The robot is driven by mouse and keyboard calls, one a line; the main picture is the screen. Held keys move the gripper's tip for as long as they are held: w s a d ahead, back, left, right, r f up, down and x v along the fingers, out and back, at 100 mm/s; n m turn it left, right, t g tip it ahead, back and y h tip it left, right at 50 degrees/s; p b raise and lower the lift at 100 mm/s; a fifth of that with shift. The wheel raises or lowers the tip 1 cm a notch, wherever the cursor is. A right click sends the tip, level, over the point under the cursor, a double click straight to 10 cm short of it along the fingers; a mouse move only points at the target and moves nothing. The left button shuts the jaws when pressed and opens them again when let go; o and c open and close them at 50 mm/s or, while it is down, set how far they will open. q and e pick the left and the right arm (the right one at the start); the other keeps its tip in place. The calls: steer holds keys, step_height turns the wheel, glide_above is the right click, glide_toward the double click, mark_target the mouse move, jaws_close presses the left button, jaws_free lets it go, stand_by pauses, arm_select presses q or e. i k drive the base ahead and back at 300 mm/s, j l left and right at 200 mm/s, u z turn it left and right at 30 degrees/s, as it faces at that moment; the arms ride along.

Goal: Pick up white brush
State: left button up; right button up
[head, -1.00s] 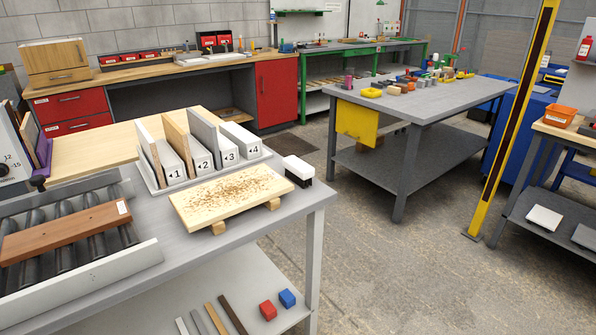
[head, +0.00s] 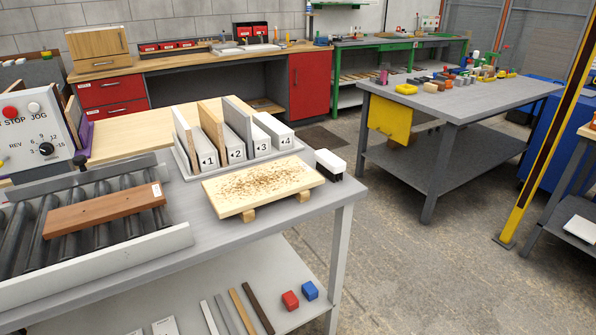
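The white brush (head: 330,161) has a white top and dark bristles below. It stands on the grey table (head: 345,191) near its right back corner, just right of a light board strewn with brown shavings (head: 262,187). The board rests on small wooden blocks. Nothing covers the brush from this side. Neither of my grippers shows in the head view.
A numbered rack (head: 236,143) with upright boards stands behind the shavings board. A roller conveyor (head: 185,236) carrying a brown board (head: 105,209) is at left. Open floor (head: 420,270) lies to the right.

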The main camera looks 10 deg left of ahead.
mark_target(330, 166)
steer(key=i+l, duration=0.2)
steer(key=l, duration=0.15)
steer(key=i+l, duration=0.2)
steer(key=l, duration=0.2)
steer(key=i+l+u, duration=0.1)
steer(key=l, duration=0.25)
steer(key=i+l, duration=0.3)
